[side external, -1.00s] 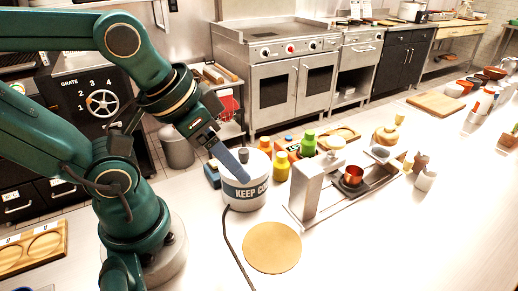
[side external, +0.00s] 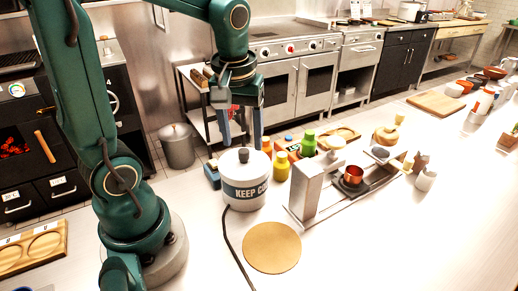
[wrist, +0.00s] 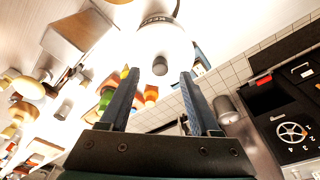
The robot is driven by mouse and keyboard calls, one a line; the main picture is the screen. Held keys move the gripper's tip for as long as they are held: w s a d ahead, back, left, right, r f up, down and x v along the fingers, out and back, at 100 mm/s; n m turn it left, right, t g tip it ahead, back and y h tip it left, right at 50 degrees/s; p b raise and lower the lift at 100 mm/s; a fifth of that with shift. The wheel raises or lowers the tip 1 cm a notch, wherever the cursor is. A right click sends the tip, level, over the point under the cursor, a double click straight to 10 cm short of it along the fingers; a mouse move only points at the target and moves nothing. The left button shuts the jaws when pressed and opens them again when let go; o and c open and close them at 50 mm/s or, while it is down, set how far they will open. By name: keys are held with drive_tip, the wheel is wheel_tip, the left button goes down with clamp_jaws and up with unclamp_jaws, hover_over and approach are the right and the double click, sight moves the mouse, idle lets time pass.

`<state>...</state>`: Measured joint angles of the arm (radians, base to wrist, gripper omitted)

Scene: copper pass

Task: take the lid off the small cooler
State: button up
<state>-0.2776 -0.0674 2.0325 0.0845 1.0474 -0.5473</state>
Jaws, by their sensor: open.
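The small cooler (side external: 245,190) is a white round tub with a dark band reading "KEEP CO..." and stands upright on the counter. Its white lid (side external: 230,165) sits on top, with a dark knob (side external: 243,155) at its middle. My gripper (side external: 241,145) is open and empty, pointing down above the lid, with its two blue fingers apart. In the wrist view the knob (wrist: 160,66) shows between the fingertips, and the cooler's white top (wrist: 165,42) is overexposed. I cannot tell how far the fingertips are above the knob.
A round tan board (side external: 272,248) lies in front of the cooler, with a dark cord (side external: 228,240) running beside it. Yellow (side external: 281,167) and green (side external: 308,144) bottles and a metal stand (side external: 312,190) are close on the right. A blue item (side external: 211,175) is at the left.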

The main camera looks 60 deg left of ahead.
sight(243, 151)
drive_tip(key=shift+w+a+f, duration=0.15)
drive_tip(key=shift+f, duration=1.55)
clamp_jaws()
drive_tip(key=shift+r, duration=0.15)
